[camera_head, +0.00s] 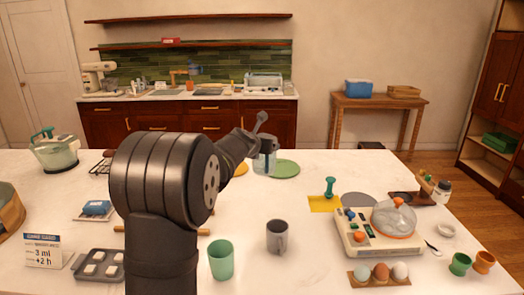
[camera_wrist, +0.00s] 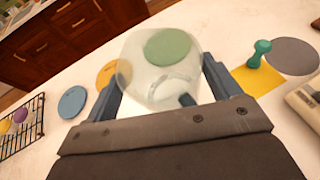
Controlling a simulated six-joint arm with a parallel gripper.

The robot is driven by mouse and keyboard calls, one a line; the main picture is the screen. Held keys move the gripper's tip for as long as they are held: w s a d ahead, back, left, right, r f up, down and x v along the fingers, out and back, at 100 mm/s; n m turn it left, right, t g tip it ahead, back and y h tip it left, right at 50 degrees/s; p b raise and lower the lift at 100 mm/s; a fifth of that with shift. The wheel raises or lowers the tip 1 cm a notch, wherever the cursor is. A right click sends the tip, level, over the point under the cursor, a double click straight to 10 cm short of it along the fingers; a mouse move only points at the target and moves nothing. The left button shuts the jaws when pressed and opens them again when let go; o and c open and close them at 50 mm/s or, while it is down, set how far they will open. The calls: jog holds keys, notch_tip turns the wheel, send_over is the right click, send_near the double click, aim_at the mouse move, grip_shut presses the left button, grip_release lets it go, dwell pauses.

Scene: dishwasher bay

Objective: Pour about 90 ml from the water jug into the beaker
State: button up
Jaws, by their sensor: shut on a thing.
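My gripper (camera_head: 266,143) is over the far side of the white counter, shut on a clear vessel that looks like the water jug (camera_head: 263,164). In the wrist view my gripper (camera_wrist: 160,88) has one finger on each side of the clear jug (camera_wrist: 150,80). A green disc shows through its clear wall. I cannot tell the water level, or whether the jug's base touches the counter. I cannot pick out a separate beaker. A green cup (camera_head: 220,260) and a grey mug (camera_head: 277,238) stand upright at the near side.
A green round mat (camera_head: 287,169) lies beside the jug, with an orange mat (camera_head: 240,170) to the left. A yellow mat (camera_head: 322,205) bears a teal-handled tool. An egg cooker (camera_head: 370,235) and several eggs sit at right.

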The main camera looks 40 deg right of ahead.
jog(key=shift+r, duration=1.4)
